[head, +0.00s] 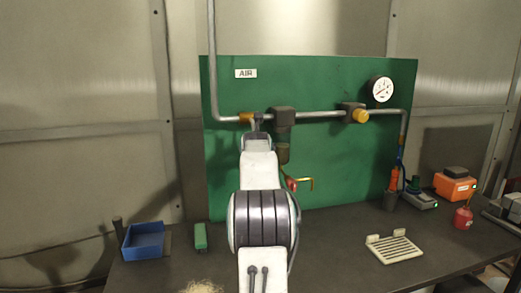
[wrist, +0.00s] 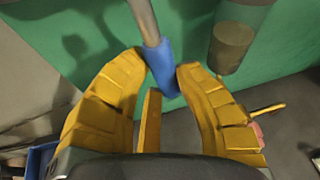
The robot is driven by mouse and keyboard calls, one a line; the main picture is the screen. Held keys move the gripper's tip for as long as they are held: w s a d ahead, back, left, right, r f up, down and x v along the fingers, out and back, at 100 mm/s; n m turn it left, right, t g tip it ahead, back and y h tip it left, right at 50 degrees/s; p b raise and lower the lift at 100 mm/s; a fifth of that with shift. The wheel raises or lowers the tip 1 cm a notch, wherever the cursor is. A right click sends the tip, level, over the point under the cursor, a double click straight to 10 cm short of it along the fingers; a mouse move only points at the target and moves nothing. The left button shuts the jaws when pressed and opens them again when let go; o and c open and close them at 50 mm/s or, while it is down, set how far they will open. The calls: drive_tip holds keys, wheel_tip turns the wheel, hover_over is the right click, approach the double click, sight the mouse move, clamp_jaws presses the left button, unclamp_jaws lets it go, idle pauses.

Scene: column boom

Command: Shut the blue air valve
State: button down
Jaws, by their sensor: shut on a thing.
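In the wrist view the blue valve handle (wrist: 163,72) is a blue sleeve on the lower end of a grey metal lever (wrist: 144,20) that runs down from the top edge. My gripper (wrist: 161,61) has two ridged yellow fingers, with the blue sleeve between their tips; it is shut on it. A yellow bar (wrist: 150,122) shows between the fingers, nearer the palm. In the head view my own arm hides the gripper and the blue handle. The green panel (head: 350,150) carries an AIR label (head: 246,73) and a grey pipe (head: 320,114).
A pressure gauge (head: 380,89) and a yellow knob (head: 360,115) are at the panel's right. A red-and-yellow fitting (head: 291,184) hangs right of my arm. The dark bench (head: 330,240) bears a blue bin (head: 144,241), a white rack (head: 394,248) and an orange box (head: 455,187).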

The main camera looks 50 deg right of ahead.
idle(0.4)
drive_tip(key=c, duration=0.8)
unclamp_jaws()
drive_tip(key=shift+c, duration=0.2)
drive_tip(key=v, duration=1.2)
drive_tip(key=shift+o, duration=0.2)
